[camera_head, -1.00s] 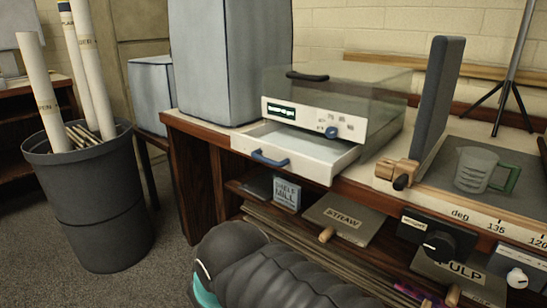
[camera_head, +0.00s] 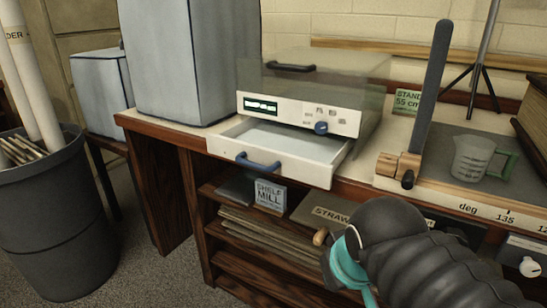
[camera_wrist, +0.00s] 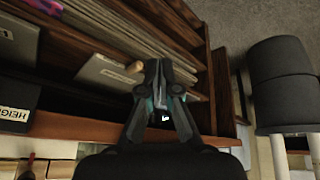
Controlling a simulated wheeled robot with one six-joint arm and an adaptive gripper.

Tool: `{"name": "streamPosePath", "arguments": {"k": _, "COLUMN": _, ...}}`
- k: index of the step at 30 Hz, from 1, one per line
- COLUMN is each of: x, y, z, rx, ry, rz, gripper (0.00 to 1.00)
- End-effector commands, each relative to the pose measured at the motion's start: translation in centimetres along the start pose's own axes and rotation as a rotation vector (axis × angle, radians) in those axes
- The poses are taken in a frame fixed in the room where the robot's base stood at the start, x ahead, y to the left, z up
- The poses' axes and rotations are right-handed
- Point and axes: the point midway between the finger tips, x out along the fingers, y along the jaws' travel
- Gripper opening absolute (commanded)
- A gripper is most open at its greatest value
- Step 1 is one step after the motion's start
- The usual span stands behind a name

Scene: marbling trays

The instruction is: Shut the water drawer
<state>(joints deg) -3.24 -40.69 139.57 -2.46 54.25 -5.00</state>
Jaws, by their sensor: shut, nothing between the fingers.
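The water drawer (camera_head: 318,172) is a shallow white tray with a blue handle (camera_head: 262,160) on its front. It stands pulled out of the white unit (camera_head: 285,112) with a green display and a blue knob, on the bench. In the head view my gripper is mostly hidden; only a teal part (camera_head: 346,266) shows below and to the right of the drawer. In the wrist view my gripper (camera_wrist: 158,70) is shut and empty, its fingers in front of the shelves. It is apart from the drawer.
A tall grey box (camera_head: 190,60) stands left of the unit. An upright dark panel (camera_head: 430,90) and a measuring cup (camera_head: 472,158) are to the right. Shelves (camera_head: 262,262) with boards lie below the drawer. A grey bin (camera_head: 45,225) with rolls stands at left.

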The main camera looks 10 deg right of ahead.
Motion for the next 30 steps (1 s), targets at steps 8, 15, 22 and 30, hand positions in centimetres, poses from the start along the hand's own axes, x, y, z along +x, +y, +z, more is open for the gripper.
{"name": "streamPosePath", "arguments": {"k": 8, "x": -3.9, "y": -3.0, "z": -9.6, "rx": -0.886, "ry": -0.117, "rz": 0.052, "gripper": 0.00}}
{"name": "streamPosePath", "arguments": {"k": 15, "x": -8.0, "y": -8.5, "z": -18.0, "rx": -1.668, "ry": -0.260, "rz": 0.132, "gripper": 0.00}}
{"name": "streamPosePath", "arguments": {"k": 22, "x": -11.5, "y": -14.4, "z": -22.4, "rx": -2.174, "ry": -0.403, "rz": 0.194, "gripper": 0.00}}
{"name": "streamPosePath", "arguments": {"k": 30, "x": -12.8, "y": -16.7, "z": -23.4, "rx": -2.359, "ry": -0.478, "rz": 0.213, "gripper": 0.00}}
